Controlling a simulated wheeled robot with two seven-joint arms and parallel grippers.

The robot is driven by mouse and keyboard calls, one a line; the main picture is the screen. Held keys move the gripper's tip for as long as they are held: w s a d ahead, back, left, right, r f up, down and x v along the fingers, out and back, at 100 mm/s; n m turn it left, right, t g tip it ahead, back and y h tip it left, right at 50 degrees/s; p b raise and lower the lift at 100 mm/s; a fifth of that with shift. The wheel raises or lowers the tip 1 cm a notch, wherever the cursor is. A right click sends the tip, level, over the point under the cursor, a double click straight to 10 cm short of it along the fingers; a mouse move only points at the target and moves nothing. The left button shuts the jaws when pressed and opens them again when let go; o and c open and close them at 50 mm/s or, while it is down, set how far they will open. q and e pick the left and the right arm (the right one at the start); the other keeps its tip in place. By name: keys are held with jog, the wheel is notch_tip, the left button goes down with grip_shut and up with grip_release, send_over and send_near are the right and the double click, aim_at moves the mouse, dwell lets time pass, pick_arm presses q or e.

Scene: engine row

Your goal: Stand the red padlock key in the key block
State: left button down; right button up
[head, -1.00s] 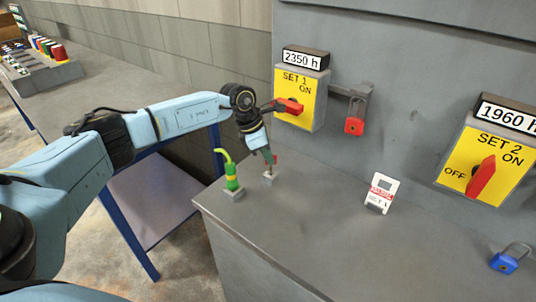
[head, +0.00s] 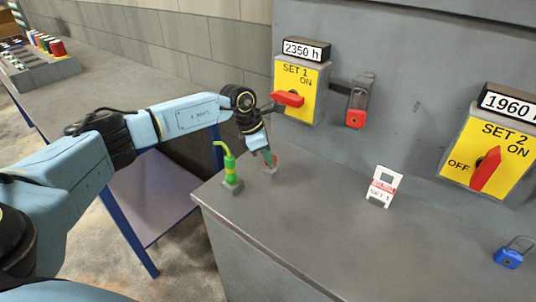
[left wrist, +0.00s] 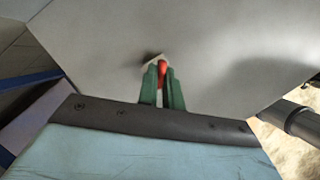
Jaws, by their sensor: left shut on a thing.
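The red key (head: 275,159) is between the fingertips of my left gripper (head: 269,157), which is shut on it. The small grey key block (head: 270,171) stands on the grey ledge directly below the fingertips. The key's lower end is at the block's top; I cannot tell how deep it sits. In the left wrist view the green fingers (left wrist: 163,88) are on both sides of the red key (left wrist: 162,70), with a pale bit of the block (left wrist: 154,58) just past the tips. My right gripper is not in view.
A green and yellow bent-topped object (head: 230,170) stands on a small base just left of the block. A switch box (head: 310,95) and a hanging red padlock (head: 356,117) are behind. A white tag card (head: 382,187) and a blue padlock (head: 509,257) are to the right.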

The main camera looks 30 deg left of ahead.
pick_arm(q)
jog(key=shift+f+b, duration=0.3)
jog(key=shift+f, duration=0.2)
jog(key=c, duration=1.5)
grip_release()
jog(key=v, duration=1.3)
jog(key=shift+s+r, duration=0.15)
